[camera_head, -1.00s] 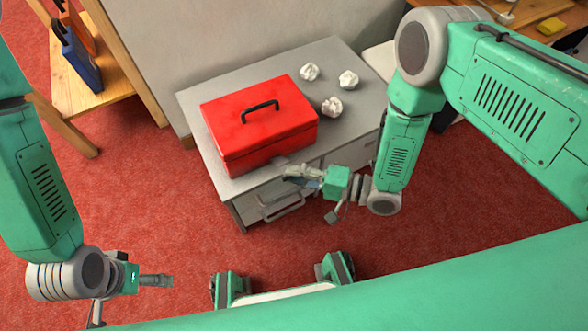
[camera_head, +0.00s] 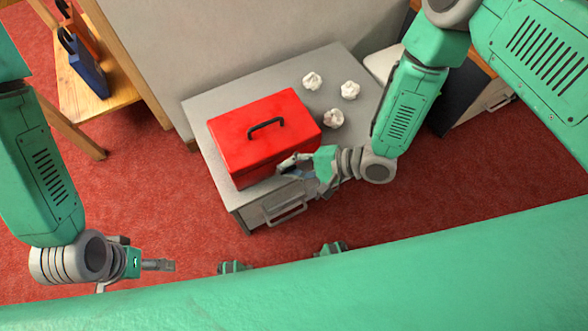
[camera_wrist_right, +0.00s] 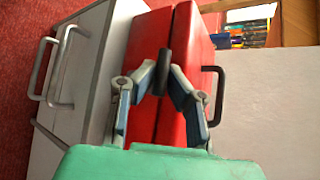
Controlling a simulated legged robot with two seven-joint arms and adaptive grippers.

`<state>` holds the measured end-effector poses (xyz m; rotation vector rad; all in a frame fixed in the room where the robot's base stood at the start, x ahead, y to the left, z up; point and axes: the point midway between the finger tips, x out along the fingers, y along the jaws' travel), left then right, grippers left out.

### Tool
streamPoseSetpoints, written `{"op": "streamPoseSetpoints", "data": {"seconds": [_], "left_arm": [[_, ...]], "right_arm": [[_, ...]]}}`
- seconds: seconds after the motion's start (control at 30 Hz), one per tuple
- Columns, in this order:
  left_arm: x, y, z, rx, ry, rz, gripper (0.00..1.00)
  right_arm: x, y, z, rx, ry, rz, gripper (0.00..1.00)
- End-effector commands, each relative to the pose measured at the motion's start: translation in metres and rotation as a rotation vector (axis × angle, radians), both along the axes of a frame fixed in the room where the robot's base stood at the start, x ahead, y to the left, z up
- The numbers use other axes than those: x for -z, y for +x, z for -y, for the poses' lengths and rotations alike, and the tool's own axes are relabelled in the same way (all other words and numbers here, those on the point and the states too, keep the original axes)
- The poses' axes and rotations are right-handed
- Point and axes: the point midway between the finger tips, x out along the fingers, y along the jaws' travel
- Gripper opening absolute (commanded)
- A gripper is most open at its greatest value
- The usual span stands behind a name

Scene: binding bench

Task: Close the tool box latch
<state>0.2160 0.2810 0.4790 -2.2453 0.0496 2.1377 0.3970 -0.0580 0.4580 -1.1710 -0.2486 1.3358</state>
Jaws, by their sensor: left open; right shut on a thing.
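The red tool box (camera_head: 262,135) stands on a grey cabinet, its lid down and its black handle (camera_head: 266,125) on top. In the right wrist view the box (camera_wrist_right: 150,35) shows a dark seam between body and lid. A dark latch (camera_wrist_right: 164,66) sits at that seam on the front. My right gripper (camera_head: 283,166) is at the box's front side, and in its wrist view its fingers (camera_wrist_right: 166,82) are closed around the latch. Whether the latch is fastened cannot be told. My left gripper (camera_head: 172,265) is open and empty, low at the left, away from the box.
The grey cabinet (camera_head: 205,110) has a drawer with a bar handle (camera_head: 287,213) below the box. Several white crumpled balls (camera_head: 333,118) lie on its top at the right. A wooden shelf (camera_head: 110,95) with blue and orange holders stands at the left.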

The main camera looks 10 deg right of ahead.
Motion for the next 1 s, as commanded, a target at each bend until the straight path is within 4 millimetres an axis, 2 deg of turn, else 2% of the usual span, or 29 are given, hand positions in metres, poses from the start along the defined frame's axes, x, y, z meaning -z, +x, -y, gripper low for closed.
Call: {"op": "streamPoseSetpoints", "data": {"seconds": [0.07,0.4,1.0], "left_arm": [[-0.001,0.0,0.0,0.0,0.0,-0.001,0.86],[0.002,0.0,0.0,0.0,0.0,0.0,0.86],[0.002,0.0,0.0,0.0,0.0,0.0,0.86]], "right_arm": [[-0.005,0.006,-0.003,-0.002,-0.012,-0.047,0.0],[-0.01,0.022,-0.009,-0.002,-0.006,-0.038,0.0],[-0.013,0.028,-0.011,-0.003,-0.004,-0.037,0.0]]}}
